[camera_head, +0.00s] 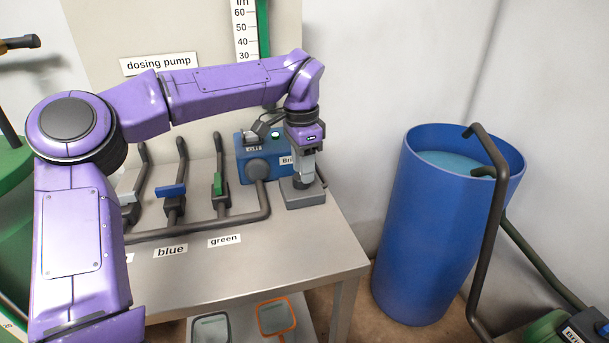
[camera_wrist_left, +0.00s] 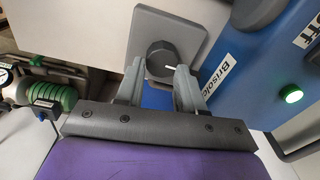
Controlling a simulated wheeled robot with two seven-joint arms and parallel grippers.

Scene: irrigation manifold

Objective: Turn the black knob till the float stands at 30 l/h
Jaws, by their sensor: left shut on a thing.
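The black knob (camera_wrist_left: 160,54), with a white pointer line, sits on a grey base plate (camera_wrist_left: 192,30) in the left wrist view. My left gripper (camera_wrist_left: 160,72) is shut on it, one finger at each side. In the head view my left gripper (camera_head: 304,178) points down at the knob's grey base (camera_head: 305,199), and it mostly hides the knob. The flow scale (camera_head: 245,32) stands behind my arm, with marks from 60 down to 30 showing beside a green strip (camera_head: 263,30). The lower scale is hidden, and I cannot make out the float. My right gripper is not in view.
The blue dosing pump (camera_head: 255,167) with a lit green button stands just left of the knob. Several lever valves and dark pipes (camera_head: 200,228) lie further left on the grey bench (camera_head: 290,254). A blue water barrel (camera_head: 420,240) stands right of the bench.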

